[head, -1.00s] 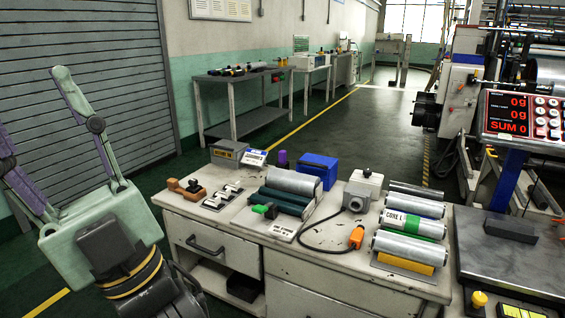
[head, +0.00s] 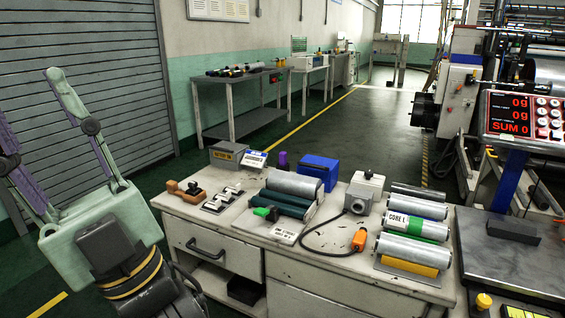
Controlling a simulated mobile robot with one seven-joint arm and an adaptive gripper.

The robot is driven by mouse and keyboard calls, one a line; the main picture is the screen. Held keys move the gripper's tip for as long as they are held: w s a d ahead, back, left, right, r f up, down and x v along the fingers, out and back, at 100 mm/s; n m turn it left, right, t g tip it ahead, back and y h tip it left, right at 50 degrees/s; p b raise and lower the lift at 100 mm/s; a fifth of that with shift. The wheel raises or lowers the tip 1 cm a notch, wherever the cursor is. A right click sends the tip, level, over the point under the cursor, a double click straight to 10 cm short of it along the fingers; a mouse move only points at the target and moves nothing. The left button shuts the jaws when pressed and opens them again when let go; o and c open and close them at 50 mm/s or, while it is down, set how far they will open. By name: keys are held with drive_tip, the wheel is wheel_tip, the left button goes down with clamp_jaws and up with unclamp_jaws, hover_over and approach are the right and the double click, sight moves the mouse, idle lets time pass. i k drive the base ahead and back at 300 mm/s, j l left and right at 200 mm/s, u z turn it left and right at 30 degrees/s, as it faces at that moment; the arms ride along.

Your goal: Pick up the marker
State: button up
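I cannot pick out a marker with certainty. A small purple upright cylinder (head: 283,161) stands at the back of the workbench (head: 340,268), left of a blue box. A small green-and-black piece (head: 267,213) lies at the front of the roller unit; it is too small to identify. My gripper (head: 32,112) is at the far left, beside the bench and pointing up, well away from both. Its fingers are spread apart with nothing visible between them; one fingertip is cut off by the picture edge.
The bench also holds a roller unit (head: 292,186), a blue box (head: 319,172), a grey control box (head: 361,194), an orange pendant (head: 360,240) on a cable and several film rolls (head: 411,226). A scale display (head: 523,117) stands right. Open floor (head: 330,140) lies behind.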

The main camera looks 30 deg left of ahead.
sight(282, 154)
drive_tip(key=i+j+z, duration=0.15)
drive_tip(key=j+z, duration=0.15)
drive_tip(key=j, duration=1.45)
drive_tip(key=j+z, duration=0.35)
drive_tip(key=j, duration=1.45)
drive_tip(key=i+j, duration=0.3)
drive_tip(key=i, duration=0.15)
drive_tip(key=i+j+z, duration=0.1)
drive_tip(key=i+j, duration=0.2)
drive_tip(key=i, duration=0.15)
